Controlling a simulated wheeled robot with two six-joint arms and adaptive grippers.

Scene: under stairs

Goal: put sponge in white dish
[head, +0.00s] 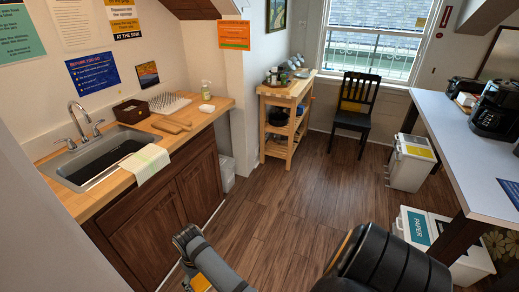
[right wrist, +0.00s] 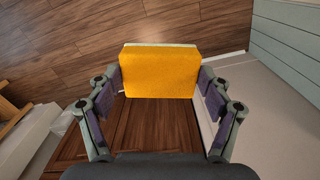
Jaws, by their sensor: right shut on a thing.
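A yellow sponge (right wrist: 160,70) with a pale edge is in the right wrist view. My right gripper (right wrist: 160,86) is shut on it, one finger against each side. Floor and brown cabinet doors show behind the sponge.
A sink (head: 105,160) with a tap is set in the counter, with a towel (head: 141,164) over the front edge. A soap bottle (head: 206,89), dish rack (head: 168,102), brown box (head: 131,111) and cutting board (head: 171,125) stand near the dish. A wooden cart (head: 284,122) stands beyond.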

